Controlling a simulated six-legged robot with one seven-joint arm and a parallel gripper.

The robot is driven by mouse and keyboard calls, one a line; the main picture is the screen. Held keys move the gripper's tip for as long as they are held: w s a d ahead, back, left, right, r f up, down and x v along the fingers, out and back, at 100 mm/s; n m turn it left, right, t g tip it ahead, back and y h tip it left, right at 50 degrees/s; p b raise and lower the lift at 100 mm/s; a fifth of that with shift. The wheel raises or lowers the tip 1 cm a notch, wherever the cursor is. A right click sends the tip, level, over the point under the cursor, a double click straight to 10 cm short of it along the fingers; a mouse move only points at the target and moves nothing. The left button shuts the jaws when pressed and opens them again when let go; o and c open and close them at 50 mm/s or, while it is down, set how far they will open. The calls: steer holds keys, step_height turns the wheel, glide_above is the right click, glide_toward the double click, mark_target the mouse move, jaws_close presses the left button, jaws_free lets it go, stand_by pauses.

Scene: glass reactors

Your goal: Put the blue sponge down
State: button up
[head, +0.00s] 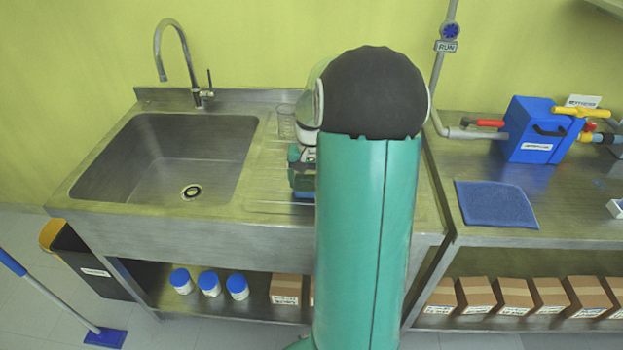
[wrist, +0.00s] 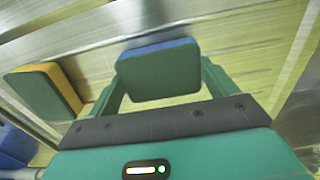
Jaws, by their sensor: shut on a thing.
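The blue sponge (wrist: 158,70), with a dark green scouring face and a blue edge, is between the two fingers of my gripper (wrist: 160,82) in the wrist view. My gripper is shut on it, over the ribbed steel drainboard (wrist: 255,40). In the head view my green arm covers most of the gripper, and only a small blue edge (head: 303,196) shows below it at the drainboard. I cannot tell whether the sponge touches the steel.
A yellow sponge with a green face (wrist: 45,90) lies left in the wrist view. A clear glass (head: 286,122) stands behind the gripper. The sink basin (head: 165,160) is left. A blue cloth (head: 496,204) and blue pump box (head: 533,130) are on the right bench.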

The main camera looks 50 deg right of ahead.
mark_target(311, 183)
steer(key=o, duration=0.8)
step_height(311, 183, up, 12)
steer(key=shift+a+r, duration=0.15)
steer(key=s+a+r+n+t+h, duration=0.1)
steer(key=a+r+n, duration=0.2)
steer(key=a, duration=0.7)
steer(key=s+a+r+n+t, duration=0.1)
steer(key=a+r+n, duration=0.15)
steer(key=a, duration=0.75)
steer(key=s+a+n+t, duration=0.1)
steer(key=s+a, duration=0.2)
steer(key=a, duration=0.1)
steer(key=s+a+n+t, duration=0.1)
steer(key=s+a+n, duration=0.1)
steer(key=s+a, duration=0.1)
steer(key=s+a+f+n+t+y, duration=0.1)
steer(key=s+a, duration=0.2)
steer(key=a, duration=0.3)
steer(key=shift+a+n+t, duration=0.1)
steer(key=shift+n+t, duration=0.2)
steer(key=shift+n, duration=0.05)
